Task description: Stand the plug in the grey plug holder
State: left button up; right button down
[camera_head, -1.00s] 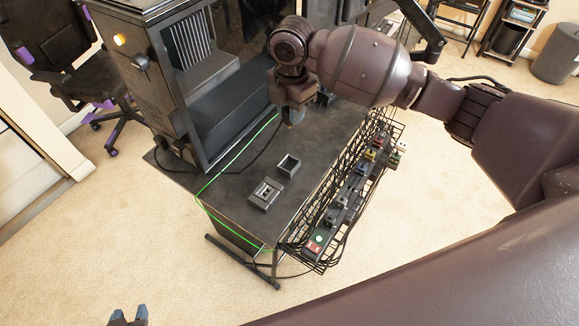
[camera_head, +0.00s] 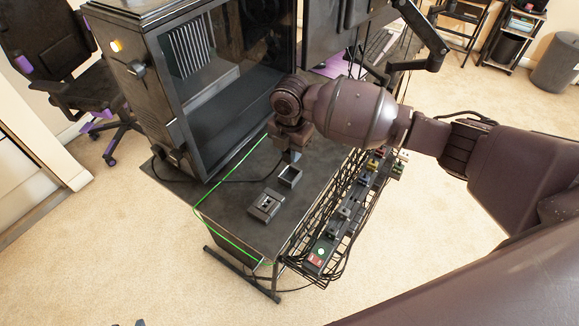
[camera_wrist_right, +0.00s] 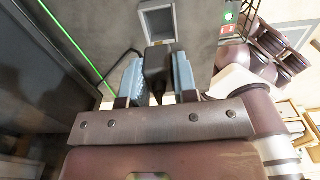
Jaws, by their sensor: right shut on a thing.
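The grey plug holder (camera_head: 290,177), a small open square box, stands on the dark desk top. It also shows ahead of the fingers in the right wrist view, by its light rim (camera_wrist_right: 143,28). My right gripper (camera_head: 291,157) is just behind the holder and close above it. In the right wrist view, its two blue-grey fingers are shut on the dark plug (camera_wrist_right: 158,62); a cord appears to run back from it. The gap between plug and holder is hard to judge. Of my left gripper, only a tip (camera_head: 140,322) shows at the bottom edge.
A large computer case (camera_head: 200,85) stands to the left. A wire basket (camera_head: 325,245) with a power strip hangs along the right desk edge.

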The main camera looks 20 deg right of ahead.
notch_tip(320, 180, down, 6)
jog(key=shift+f+b, duration=0.25)
jog(key=shift+b, duration=0.35)
jog(key=shift+f, duration=0.15)
jog(key=c, duration=0.9)
grip_release()
